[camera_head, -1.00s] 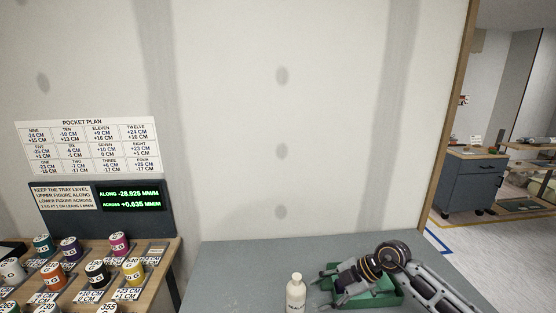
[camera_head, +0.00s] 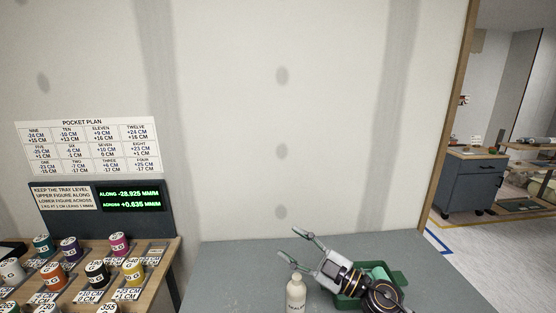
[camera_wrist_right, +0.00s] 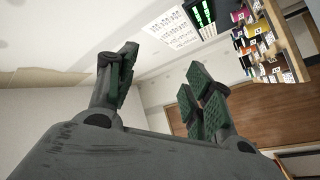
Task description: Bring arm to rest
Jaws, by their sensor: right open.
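My right gripper (camera_head: 292,249) is open and empty above the grey table (camera_head: 230,270) in the head view, its fingers pointing left and up. Its spread fingers also show in the right wrist view (camera_wrist_right: 160,90), with nothing between them. The right arm comes in from the lower right and passes over a green tray (camera_head: 400,278), hiding part of it. A white bottle (camera_head: 296,292) stands on the table just below the fingers in the picture. My left gripper is not in view.
At the left, a wooden bench (camera_head: 160,262) holds several coloured, labelled weights. A pocket plan chart (camera_head: 87,147) and a green-lit display (camera_head: 131,198) are behind it. The back wall (camera_head: 230,120) is bare. A dark cabinet (camera_head: 468,185) stands far right. The grey table's left part is clear.

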